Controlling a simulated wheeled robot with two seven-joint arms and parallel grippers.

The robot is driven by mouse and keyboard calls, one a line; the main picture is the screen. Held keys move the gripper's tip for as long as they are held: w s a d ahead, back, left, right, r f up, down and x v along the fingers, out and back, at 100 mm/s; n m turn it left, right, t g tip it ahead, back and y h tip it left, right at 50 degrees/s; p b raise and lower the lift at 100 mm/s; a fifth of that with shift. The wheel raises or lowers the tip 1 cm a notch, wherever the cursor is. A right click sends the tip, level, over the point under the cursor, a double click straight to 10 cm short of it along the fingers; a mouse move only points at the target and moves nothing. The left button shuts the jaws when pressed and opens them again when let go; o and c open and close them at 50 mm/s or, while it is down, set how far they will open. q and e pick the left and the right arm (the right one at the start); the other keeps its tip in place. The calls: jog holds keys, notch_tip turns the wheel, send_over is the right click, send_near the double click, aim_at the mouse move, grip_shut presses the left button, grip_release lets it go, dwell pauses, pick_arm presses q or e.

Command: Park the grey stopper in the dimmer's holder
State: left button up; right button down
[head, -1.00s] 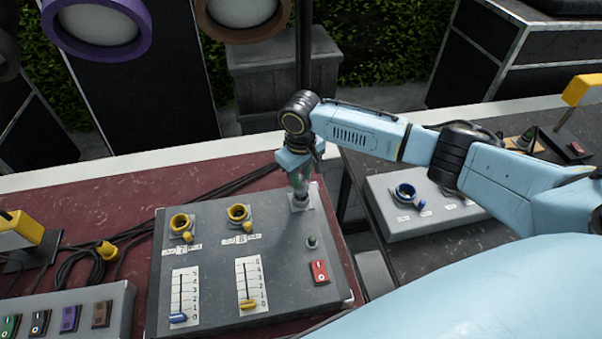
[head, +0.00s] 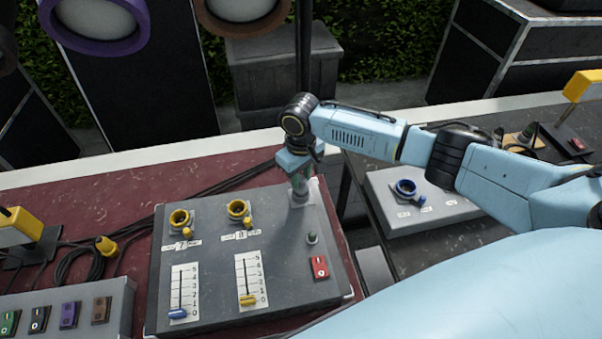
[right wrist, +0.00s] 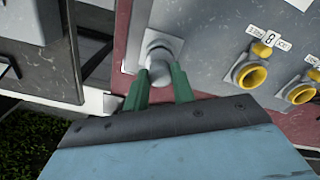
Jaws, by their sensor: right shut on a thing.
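The dimmer (head: 215,275) is a grey box with two yellow sockets, two sliders and a red switch. A pale square plate with a round fitting, which looks like its holder (right wrist: 177,44), is at the dimmer's far right corner. My right gripper (head: 300,184) points down over this plate. In the right wrist view its green fingers (right wrist: 159,84) are shut on the grey stopper (right wrist: 158,66), which is at the fitting. I cannot tell how deep the stopper sits, as the fingers and the stopper cover the fitting. My left gripper is out of view.
A yellow plug (head: 106,245) with black cable lies left of the dimmer. A box with coloured switches (head: 68,315) is at front left. A dark gap separates the tables.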

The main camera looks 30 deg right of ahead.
aim_at(301, 178)
jog(key=shift+f, duration=0.55)
jog(key=c, duration=1.1)
grip_release()
jog(key=shift+o, duration=0.4)
jog(key=shift+o, duration=1.3)
jog(key=shift+r, duration=0.1)
jog(key=shift+r+p, duration=1.25)
jog(key=shift+p, duration=0.1)
jog(key=shift+r, duration=1.2)
